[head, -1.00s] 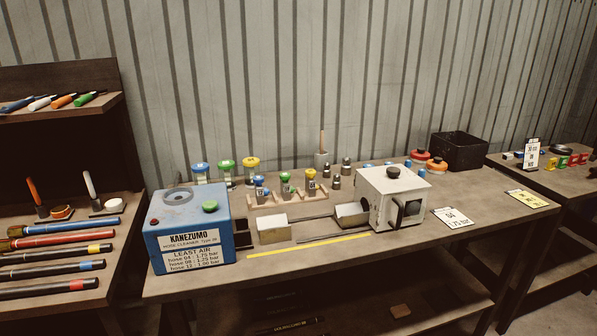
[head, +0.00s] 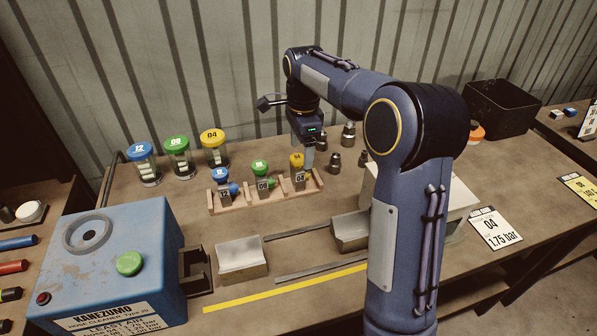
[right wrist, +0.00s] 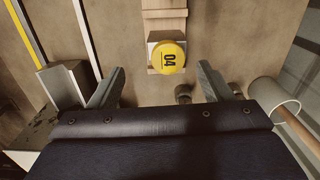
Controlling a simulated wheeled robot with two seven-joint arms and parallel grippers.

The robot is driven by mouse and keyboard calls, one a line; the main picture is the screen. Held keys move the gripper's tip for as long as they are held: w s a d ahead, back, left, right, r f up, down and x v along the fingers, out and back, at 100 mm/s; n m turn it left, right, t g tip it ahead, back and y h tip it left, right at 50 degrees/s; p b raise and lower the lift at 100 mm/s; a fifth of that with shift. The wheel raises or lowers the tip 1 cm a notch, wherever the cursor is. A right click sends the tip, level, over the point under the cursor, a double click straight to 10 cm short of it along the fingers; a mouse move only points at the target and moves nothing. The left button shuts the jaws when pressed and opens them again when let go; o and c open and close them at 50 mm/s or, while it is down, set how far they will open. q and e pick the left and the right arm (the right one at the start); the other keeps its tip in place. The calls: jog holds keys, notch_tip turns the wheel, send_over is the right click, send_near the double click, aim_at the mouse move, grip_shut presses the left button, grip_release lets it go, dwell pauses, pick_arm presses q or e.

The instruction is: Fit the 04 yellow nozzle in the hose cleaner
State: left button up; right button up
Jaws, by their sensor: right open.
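The 04 yellow nozzle (head: 297,161) stands in the right end slot of a wooden rack (head: 226,205). It also shows in the right wrist view (right wrist: 167,57) with its yellow top marked 04. My right gripper (head: 307,163) is open and empty, close beside the nozzle; in the right wrist view (right wrist: 160,80) its two fingers are spread, with the nozzle ahead between their lines and not touched. The blue hose cleaner (head: 170,245) stands at the left front, with a round grey-rimmed opening and a green button on top. My left gripper is out of view.
Blue and green nozzles (head: 261,170) share the rack. Jars with blue, green and yellow lids (head: 216,157) stand behind it. Dark metal fittings (head: 348,134) stand right of my gripper. A white machine (head: 455,205) is partly hidden behind my right arm.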

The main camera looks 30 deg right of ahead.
aim_at(299, 168)
jog(key=shift+w+f, duration=0.8)
jog(key=shift+f, duration=0.3)
jog(key=f, duration=0.5)
jog(key=shift+s+f, duration=0.3)
jog(key=shift+f, duration=0.05)
jog(key=c, duration=1.1)
jog(key=shift+c, duration=0.3)
jog(key=shift+r, duration=0.15)
